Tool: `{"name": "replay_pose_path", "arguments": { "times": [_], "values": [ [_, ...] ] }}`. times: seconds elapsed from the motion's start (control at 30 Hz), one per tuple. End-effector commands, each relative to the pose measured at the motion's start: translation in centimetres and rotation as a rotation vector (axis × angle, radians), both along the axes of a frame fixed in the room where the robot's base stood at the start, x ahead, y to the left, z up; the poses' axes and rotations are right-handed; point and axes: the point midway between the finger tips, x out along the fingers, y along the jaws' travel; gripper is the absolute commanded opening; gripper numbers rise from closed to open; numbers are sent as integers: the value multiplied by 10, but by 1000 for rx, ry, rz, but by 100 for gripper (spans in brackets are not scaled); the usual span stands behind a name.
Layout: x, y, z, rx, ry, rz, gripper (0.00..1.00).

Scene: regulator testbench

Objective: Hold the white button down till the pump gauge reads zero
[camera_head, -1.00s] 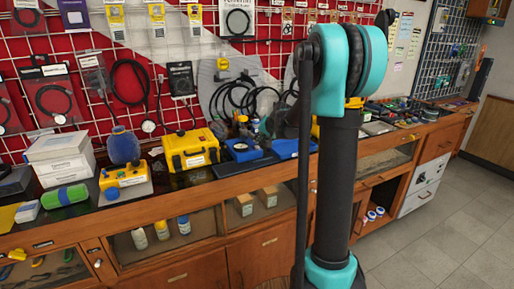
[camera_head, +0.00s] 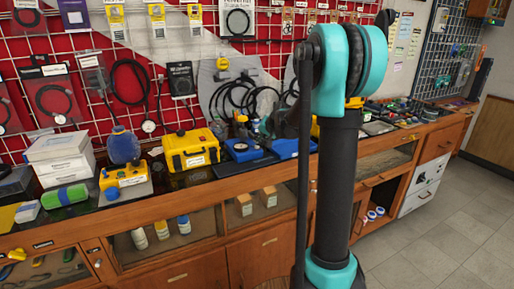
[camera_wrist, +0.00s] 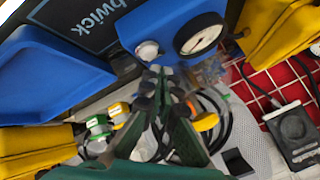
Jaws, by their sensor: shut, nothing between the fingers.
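The blue pump box (camera_wrist: 165,22) is at the top of the wrist view. It carries a round white button (camera_wrist: 148,50) and a white-faced pump gauge (camera_wrist: 200,35) with a dark rim. The gauge's reading is too small to make out. My gripper (camera_wrist: 155,74) is shut and empty, its fingertips right by the button's edge; I cannot tell whether they touch or press it. In the head view the pump box (camera_head: 241,156) sits on the bench, left of my arm, which hides part of the area around my gripper.
A second blue piece (camera_wrist: 50,75) and a dark lettered mat (camera_wrist: 72,22) lie close by. A yellow case (camera_head: 190,150) stands left of the pump box.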

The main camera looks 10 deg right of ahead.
Motion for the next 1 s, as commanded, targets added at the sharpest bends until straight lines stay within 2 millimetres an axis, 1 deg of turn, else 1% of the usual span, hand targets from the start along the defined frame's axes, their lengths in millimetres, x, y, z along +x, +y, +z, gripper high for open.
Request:
{"name": "replay_pose_path", "arguments": {
  "times": [0.27, 0.57, 1.0],
  "values": [
    [0, 0, 0, 0, 0, 0, 0],
    [0, 0, -8, 0, 0, 0, 0],
    [0, 0, -9, 0, 0, 0, 0]
  ]
}}
